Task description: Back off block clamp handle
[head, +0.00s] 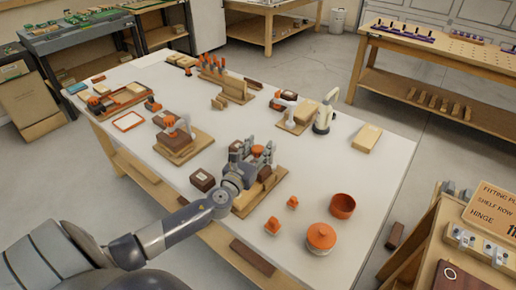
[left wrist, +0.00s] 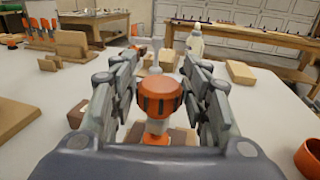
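The clamp handle, an orange knob with dark grip slots (left wrist: 160,97), stands upright on a short stem in the left wrist view. It shows orange in the head view (head: 257,152), above a wooden block on a wooden base board (head: 246,205). My left gripper (left wrist: 160,75) is open, with one finger on each side of the knob. A narrow gap seems to show on both sides, though contact lower down is hidden. The gripper also shows in the head view (head: 256,153), where it covers much of the clamp. My right gripper is in neither view.
A similar fixture with an orange knob (head: 169,122) stands to the left. A dark block (head: 202,180) sits close beside my gripper. An orange lidded pot (head: 321,237) and an orange bowl (head: 343,205) stand to the right.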

